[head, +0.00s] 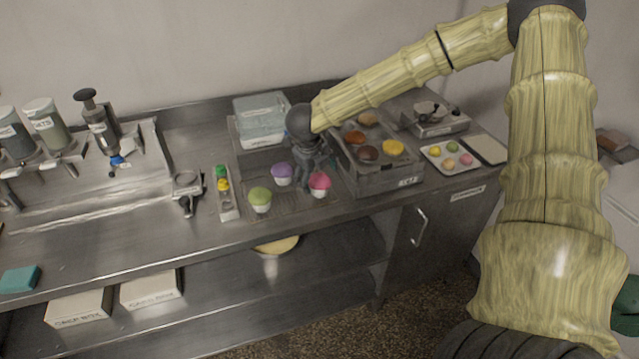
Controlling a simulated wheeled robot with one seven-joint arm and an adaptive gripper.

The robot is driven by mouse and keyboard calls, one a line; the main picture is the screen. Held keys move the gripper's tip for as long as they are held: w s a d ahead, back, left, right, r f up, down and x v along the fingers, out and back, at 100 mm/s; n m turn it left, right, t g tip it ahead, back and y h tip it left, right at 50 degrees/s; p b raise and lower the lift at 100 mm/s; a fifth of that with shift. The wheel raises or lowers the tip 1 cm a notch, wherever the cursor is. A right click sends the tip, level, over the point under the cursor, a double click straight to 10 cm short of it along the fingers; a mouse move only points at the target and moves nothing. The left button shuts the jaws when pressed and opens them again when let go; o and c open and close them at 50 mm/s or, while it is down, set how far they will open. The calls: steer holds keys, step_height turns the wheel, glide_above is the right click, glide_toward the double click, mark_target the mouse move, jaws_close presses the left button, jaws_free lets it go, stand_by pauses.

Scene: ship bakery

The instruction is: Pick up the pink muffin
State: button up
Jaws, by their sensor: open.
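The pink muffin (319,182), with a pink top and a white cup, stands upright on a wire rack (290,206) on the steel counter. My gripper (309,186) reaches down at the muffin's left and back side, with its fingers close to it. The jaws are open. I cannot tell whether a finger touches the muffin, and part of its left side is hidden by the gripper. A purple muffin (282,174) stands just left of my gripper, and a green muffin (260,199) stands nearer the front left.
A grey crate (385,182) with several round buns stands close to the right. A clear lidded container (262,118) is behind. A narrow holder (228,205) with coloured pieces is left of the rack. A tray (452,164) of small pastries lies farther right.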

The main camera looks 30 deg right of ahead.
mark_target(319, 179)
steer(key=shift+p+x, duration=0.7)
steer(key=shift+x, duration=1.25)
steer(key=shift+s+d, duration=0.1)
steer(key=shift+s, duration=0.05)
steer(key=c, duration=0.8)
